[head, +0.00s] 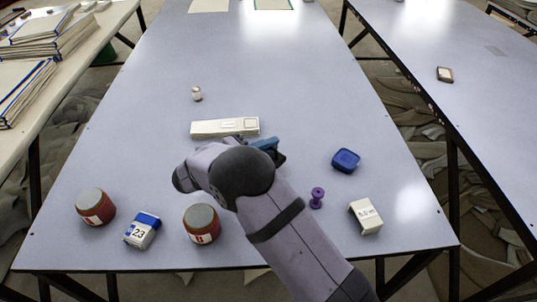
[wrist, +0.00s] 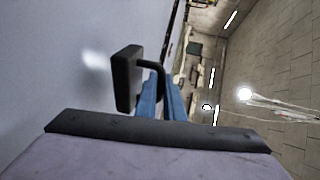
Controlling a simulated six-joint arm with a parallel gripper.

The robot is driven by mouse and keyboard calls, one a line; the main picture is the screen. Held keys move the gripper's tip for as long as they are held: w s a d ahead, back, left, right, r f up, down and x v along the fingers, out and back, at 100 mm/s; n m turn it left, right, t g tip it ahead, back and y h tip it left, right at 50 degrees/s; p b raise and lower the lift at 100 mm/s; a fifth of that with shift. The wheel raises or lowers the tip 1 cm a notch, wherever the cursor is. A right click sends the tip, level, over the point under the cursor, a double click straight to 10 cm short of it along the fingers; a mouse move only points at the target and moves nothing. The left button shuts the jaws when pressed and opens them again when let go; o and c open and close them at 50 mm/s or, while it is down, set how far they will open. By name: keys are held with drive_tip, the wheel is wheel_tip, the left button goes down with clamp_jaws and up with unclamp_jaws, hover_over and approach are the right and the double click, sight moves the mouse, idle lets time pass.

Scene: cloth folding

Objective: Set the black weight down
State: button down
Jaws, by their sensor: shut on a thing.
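My gripper's blue fingers (wrist: 165,98) are shut on the bent handle of the black weight (wrist: 127,80) in the wrist view. The weight is a dark block, and its handle runs from the block to between the fingers. In the head view my gripper (head: 266,145) is over the middle of the table, just in front of a long white box. My own arm hides most of the gripper there, and only a small dark part of the weight (head: 280,157) seems to show. I cannot tell whether the weight touches the table.
The long white box (head: 225,128) lies close behind the gripper. A blue container (head: 345,160), a purple spool (head: 317,198) and a white box (head: 366,216) stand to the right. Two red-brown jars (head: 96,206) (head: 201,223) and a blue-white pack (head: 142,231) stand at front left.

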drive_tip(key=shift+r, duration=0.1)
drive_tip(key=shift+f, duration=1.8)
drive_tip(key=shift+f, duration=0.2)
drive_tip(key=c, duration=1.9)
unclamp_jaws()
drive_tip(key=shift+s, duration=0.1)
drive_tip(key=shift+o, duration=0.2)
drive_tip(key=shift+f, duration=0.1)
drive_tip(key=shift+r, duration=0.25)
drive_tip(key=shift+b+v, duration=0.45)
drive_tip(key=shift+v, duration=3.25)
